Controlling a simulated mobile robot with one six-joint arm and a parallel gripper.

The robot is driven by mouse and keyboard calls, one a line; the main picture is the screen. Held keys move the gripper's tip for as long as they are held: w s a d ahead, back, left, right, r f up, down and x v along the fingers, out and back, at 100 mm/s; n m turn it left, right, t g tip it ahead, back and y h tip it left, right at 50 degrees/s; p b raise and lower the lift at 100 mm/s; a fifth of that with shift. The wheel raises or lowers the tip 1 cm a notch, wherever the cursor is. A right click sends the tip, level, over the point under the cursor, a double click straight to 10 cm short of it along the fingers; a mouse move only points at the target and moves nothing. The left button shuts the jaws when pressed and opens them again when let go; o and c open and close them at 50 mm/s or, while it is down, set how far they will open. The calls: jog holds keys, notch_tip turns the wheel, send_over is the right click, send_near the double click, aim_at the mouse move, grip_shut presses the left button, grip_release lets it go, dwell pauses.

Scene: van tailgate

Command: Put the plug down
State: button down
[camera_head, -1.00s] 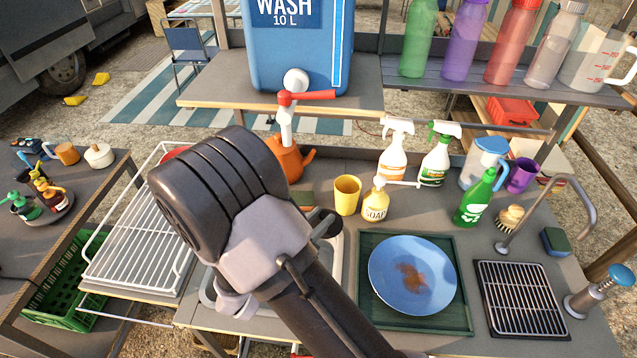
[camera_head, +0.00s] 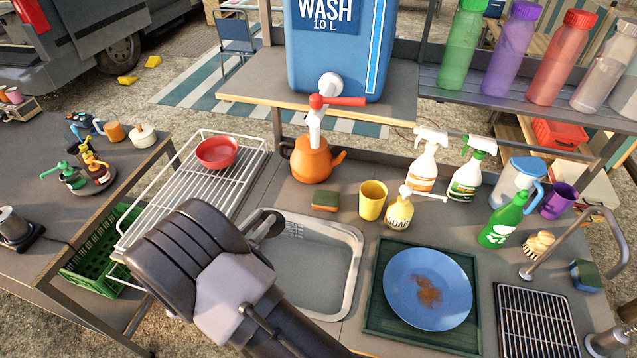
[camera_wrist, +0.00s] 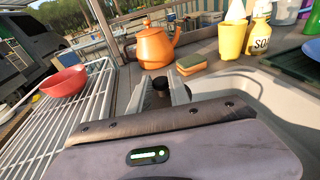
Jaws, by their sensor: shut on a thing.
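My gripper (camera_wrist: 162,97) shows in the wrist view with its two grey fingers shut on the plug (camera_wrist: 160,85), a small dark, round-topped piece. The plug's lower part is hidden by the gripper body. The sink (camera_head: 318,268) is a pale basin, and its visible floor is bare. In the head view my wrist covers the sink's left front part and hides most of the fingers. In the wrist view the gripper is by the sink's left rim, beside the drying rack. I cannot tell whether the plug touches anything.
A white wire rack (camera_head: 185,182) with a red bowl (camera_head: 217,152) lies left of the sink. Behind the sink are an orange kettle (camera_head: 312,160), sponge (camera_head: 325,201), yellow cup (camera_head: 372,200) and soap bottle (camera_head: 398,213). A blue plate (camera_head: 428,288) lies to the right.

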jog(key=b, duration=0.5)
send_over(280, 198)
jog(key=shift+s+f, duration=0.1)
jog(key=shift+f, duration=0.85)
notch_tip(280, 198, down, 4)
jog(key=shift+r+b, duration=0.2)
jog(key=shift+b, duration=0.65)
jog(key=shift+r, duration=0.2)
jog(key=shift+f, duration=0.1)
jog(key=c, duration=1.2)
grip_release()
